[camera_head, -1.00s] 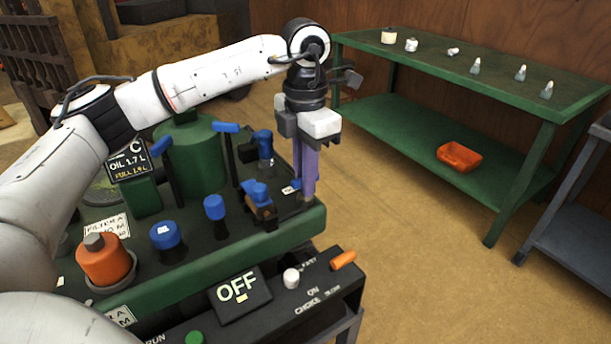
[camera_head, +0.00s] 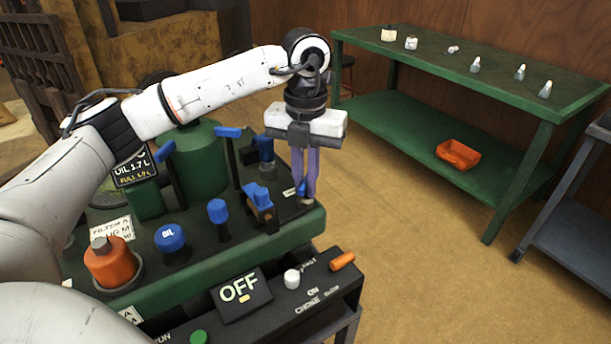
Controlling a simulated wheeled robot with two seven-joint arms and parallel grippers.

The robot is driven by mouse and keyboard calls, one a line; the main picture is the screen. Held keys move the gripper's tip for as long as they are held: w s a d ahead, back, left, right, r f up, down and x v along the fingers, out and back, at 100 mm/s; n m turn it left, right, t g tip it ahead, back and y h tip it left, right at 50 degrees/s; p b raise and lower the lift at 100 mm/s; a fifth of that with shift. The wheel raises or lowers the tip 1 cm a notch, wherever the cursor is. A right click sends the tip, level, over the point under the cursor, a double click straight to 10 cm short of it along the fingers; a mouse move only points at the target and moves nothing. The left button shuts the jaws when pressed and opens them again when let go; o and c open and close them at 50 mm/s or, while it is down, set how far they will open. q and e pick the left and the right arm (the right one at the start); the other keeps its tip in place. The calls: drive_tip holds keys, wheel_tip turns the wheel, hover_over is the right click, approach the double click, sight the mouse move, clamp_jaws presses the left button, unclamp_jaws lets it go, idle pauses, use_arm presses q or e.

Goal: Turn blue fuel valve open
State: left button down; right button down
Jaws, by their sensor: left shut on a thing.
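The blue fuel valve (camera_head: 302,190) sits at the far right corner of the green mower deck (camera_head: 318,217). Only a small blue part of it shows, because my fingers cover the rest. My left gripper (camera_head: 308,196) points straight down with its purple fingers around the valve and is shut on it. A small white label lies just left of the fingers. Whether the valve handle stands open or closed cannot be told. My right gripper is out of view.
On the deck stand other blue-topped parts, including an oil cap (camera_head: 170,237) and a blue knob (camera_head: 217,211), plus an orange filter (camera_head: 109,263). In front is a control panel with an OFF display (camera_head: 240,289). A green bench (camera_head: 470,72) stands at the back right.

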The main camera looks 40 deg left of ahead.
use_arm(q)
drive_tip(key=n, duration=0.3)
drive_tip(key=shift+r+p, duration=0.2)
drive_tip(key=shift+p, duration=0.2)
drive_tip(key=n+p, duration=0.1)
drive_tip(key=n, duration=0.2)
drive_tip(key=n+p, duration=0.1)
drive_tip(key=n, duration=0.2)
drive_tip(key=shift+w, duration=0.1)
drive_tip(key=shift+n, duration=0.5)
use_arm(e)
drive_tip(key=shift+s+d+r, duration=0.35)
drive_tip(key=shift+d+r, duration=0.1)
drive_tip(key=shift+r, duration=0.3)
use_arm(q)
drive_tip(key=shift+a, duration=0.1)
drive_tip(key=c, duration=1.8)
unclamp_jaws()
drive_tip(key=shift+f, duration=0.1)
